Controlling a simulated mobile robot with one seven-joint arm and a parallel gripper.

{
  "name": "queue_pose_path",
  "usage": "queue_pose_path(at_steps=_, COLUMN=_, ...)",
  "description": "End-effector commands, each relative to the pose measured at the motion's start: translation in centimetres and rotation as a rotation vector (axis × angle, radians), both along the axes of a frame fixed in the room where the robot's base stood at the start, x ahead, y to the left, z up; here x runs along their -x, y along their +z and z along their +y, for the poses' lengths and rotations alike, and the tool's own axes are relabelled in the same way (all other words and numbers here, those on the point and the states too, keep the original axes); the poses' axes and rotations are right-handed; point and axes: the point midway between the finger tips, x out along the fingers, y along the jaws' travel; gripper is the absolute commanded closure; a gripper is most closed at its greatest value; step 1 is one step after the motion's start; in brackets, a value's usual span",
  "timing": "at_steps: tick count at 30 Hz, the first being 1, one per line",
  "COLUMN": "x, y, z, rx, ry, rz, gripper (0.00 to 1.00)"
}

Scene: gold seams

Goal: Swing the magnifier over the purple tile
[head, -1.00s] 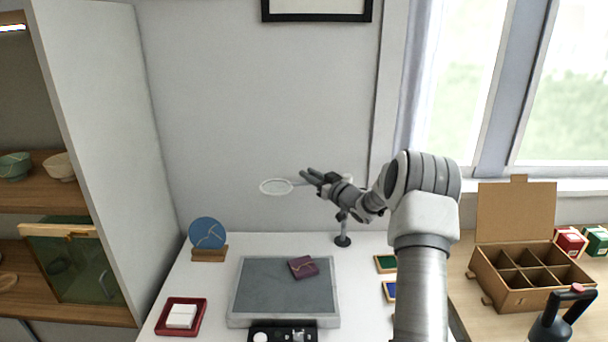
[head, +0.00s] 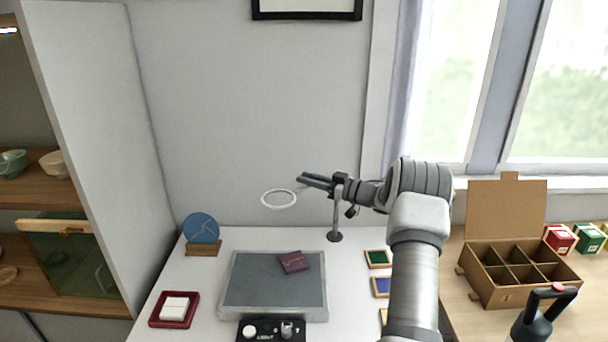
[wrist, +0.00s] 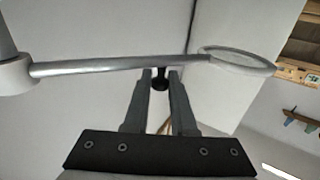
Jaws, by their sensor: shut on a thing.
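The purple tile (head: 293,262) with a gold seam lies on the back right of the grey slab (head: 272,295). The lens shows above and slightly left of the tile in the head view; whether it is straight over it I cannot tell. My gripper (head: 301,179) is at the magnifier's arm. In the wrist view the rod (wrist: 110,66) crosses my fingertips, with the lens at right. My gripper (wrist: 160,76) is shut on a small dark knob by the rod.
A blue disc on a wooden stand (head: 202,231) and a red tray with white pieces (head: 174,309) are at left. A black panel (head: 270,331) is in front of the slab. Small framed colour tiles (head: 378,258) and a divided cardboard box (head: 520,272) are at right.

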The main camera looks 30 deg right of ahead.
Motion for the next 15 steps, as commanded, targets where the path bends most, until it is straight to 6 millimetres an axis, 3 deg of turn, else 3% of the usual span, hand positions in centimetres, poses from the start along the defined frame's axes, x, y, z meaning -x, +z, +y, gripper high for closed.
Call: queue_pose_path(at_steps=15, x=2.6, y=0.0, z=-0.9, rx=0.0, ry=0.231, rz=-0.001, gripper=1.0)
